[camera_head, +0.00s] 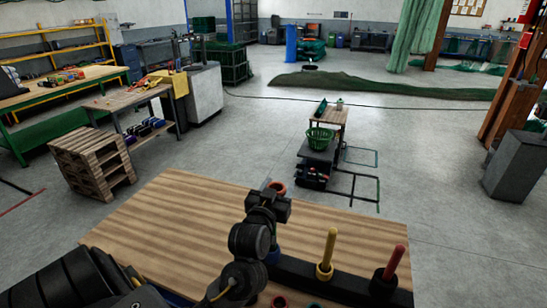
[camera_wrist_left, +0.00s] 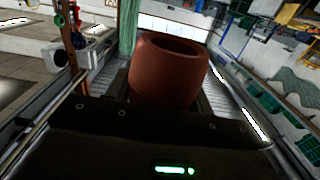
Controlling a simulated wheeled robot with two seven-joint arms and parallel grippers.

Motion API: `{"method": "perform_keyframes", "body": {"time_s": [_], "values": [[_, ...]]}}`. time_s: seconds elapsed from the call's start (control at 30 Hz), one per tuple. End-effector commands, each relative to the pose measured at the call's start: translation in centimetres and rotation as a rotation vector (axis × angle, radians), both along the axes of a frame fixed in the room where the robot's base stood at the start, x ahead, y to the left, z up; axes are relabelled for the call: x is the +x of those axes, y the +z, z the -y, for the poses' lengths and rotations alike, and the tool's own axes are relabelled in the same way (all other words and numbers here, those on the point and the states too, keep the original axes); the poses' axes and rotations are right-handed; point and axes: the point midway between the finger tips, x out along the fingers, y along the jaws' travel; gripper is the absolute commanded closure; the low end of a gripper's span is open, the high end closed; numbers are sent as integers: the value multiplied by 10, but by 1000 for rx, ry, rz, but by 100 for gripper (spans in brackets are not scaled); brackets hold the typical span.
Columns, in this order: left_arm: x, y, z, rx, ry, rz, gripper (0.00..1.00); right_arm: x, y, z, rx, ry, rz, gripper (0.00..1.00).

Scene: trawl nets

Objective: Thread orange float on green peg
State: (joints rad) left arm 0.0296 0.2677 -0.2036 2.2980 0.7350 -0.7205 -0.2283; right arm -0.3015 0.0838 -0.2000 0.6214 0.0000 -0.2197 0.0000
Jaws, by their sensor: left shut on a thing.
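My left gripper (camera_head: 268,190) is shut on the orange float (camera_head: 277,189), a short hollow reddish-orange ring, above the wooden table (camera_head: 200,215). In the left wrist view the float (camera_wrist_left: 165,75) sits between the fingers with its round opening showing. A black peg rack (camera_head: 298,272) lies along the table's front right. It bears a yellow peg (camera_head: 330,246) with a yellow collar at its foot and a red peg (camera_head: 395,261) in a dark collar. The right gripper is not in view.
A blue piece (camera_head: 272,257) shows partly behind my arm at the rack. A reddish ring (camera_head: 279,301) and a teal ring (camera_head: 315,304) lie at the bottom edge, partly cut off. The table's left and middle are clear. A small cart (camera_head: 318,165) stands beyond.

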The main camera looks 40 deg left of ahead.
Motion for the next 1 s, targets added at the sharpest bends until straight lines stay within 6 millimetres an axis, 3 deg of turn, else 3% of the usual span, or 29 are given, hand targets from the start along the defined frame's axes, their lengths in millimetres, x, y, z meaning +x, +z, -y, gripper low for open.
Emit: {"method": "perform_keyframes", "body": {"time_s": [0.03,0.1,0.37,1.0], "values": [[1,14,-7,1,14,3,70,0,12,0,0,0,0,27],[2,19,-13,0,29,5,70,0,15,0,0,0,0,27],[2,18,-16,-2,38,7,70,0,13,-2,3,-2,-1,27],[2,-15,-16,-2,37,8,70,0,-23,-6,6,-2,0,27]]}}
